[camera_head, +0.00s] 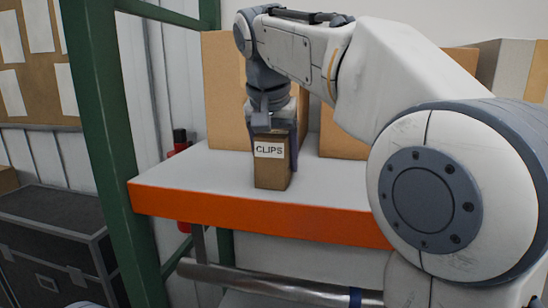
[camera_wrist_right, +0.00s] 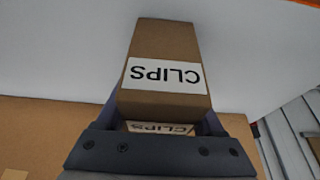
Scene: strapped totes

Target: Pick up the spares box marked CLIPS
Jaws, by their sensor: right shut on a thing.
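The spares box marked CLIPS (camera_head: 272,175) is a small, upright brown carton with a white label, at the shelf's front edge in the head view. My right gripper (camera_head: 273,135) comes down on it from above and is shut on its upper part, with a finger at each side. In the right wrist view the box (camera_wrist_right: 163,48) lies between the fingers of the gripper (camera_wrist_right: 160,115), its CLIPS label upside down. A second CLIPS label shows partly behind the gripper's body. I cannot tell whether the box's base touches the shelf. My left gripper is not in view.
The grey shelf (camera_head: 190,180) has an orange front beam and a green upright (camera_head: 105,150) at left. Large cartons (camera_head: 225,95) stand behind the box, with more behind my right arm. A black case (camera_head: 50,250) stands at lower left. Shelf left of the box is clear.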

